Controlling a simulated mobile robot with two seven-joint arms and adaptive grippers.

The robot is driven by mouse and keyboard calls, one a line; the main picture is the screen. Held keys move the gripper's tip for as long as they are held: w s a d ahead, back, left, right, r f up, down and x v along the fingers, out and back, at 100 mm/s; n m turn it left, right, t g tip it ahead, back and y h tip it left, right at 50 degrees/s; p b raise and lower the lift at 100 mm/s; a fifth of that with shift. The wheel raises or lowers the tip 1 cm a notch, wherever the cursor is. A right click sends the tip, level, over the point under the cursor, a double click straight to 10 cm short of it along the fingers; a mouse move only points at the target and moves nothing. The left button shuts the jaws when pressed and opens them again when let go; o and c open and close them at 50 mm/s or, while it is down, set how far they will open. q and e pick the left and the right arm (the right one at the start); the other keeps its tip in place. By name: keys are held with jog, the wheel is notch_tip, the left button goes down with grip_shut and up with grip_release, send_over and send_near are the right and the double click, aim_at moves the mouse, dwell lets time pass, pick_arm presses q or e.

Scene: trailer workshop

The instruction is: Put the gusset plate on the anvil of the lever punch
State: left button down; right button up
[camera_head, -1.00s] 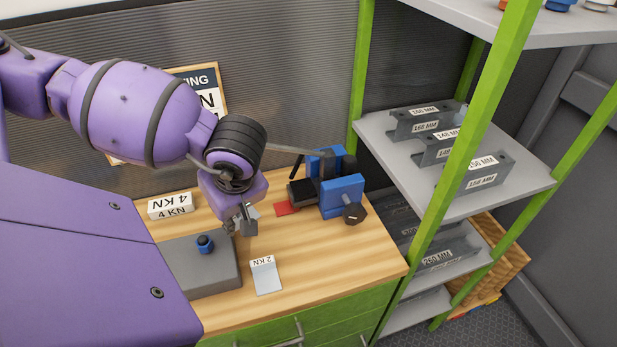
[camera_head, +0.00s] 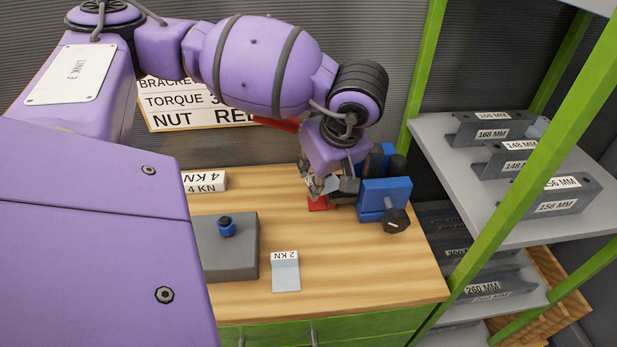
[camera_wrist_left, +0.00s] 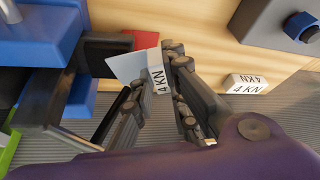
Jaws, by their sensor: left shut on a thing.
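My left gripper (camera_head: 322,186) is shut on a thin grey gusset plate (camera_wrist_left: 130,66) with a white "4 KN" label. It holds the plate beside the lever punch. The lever punch (camera_head: 384,198) has blue blocks and a dark knob, and stands at the back right of the bench; its blue body fills the left of the wrist view (camera_wrist_left: 35,38). The plate's free edge is close to the punch's dark block (camera_wrist_left: 105,50), probably the anvil; I cannot tell whether they touch. A red flat piece (camera_wrist_left: 141,40) shows beyond the plate. My right gripper is not in view.
A second plate marked "2 KN" (camera_head: 286,275) lies on the wooden bench. A grey block with a blue knob (camera_head: 228,255) and a white "4 KN" sign (camera_head: 205,182) are to the left. A green-framed shelf (camera_head: 470,205) with labelled brackets stands close on the right.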

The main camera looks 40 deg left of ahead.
aim_at(333, 180)
pick_arm(q)
jog(key=shift+w+d, duration=0.25)
jog(key=shift+w, duration=0.45)
jog(key=w, duration=0.1)
jog(key=w+d+b, duration=0.1)
jog(key=shift+w, duration=0.4)
jog(key=shift+w+f, duration=0.15)
jog(key=shift+f, duration=0.4)
jog(key=shift+f+b, duration=0.25)
jog(key=shift+b, duration=0.15)
jog(key=shift+a+r, duration=0.1)
jog(key=shift+r, duration=0.05)
jog(key=c, duration=2.2)
grip_release()
jog(key=shift+f, duration=0.3)
jog(key=o, duration=0.5)
jog(key=shift+c, duration=0.2)
jog(key=shift+r, duration=0.1)
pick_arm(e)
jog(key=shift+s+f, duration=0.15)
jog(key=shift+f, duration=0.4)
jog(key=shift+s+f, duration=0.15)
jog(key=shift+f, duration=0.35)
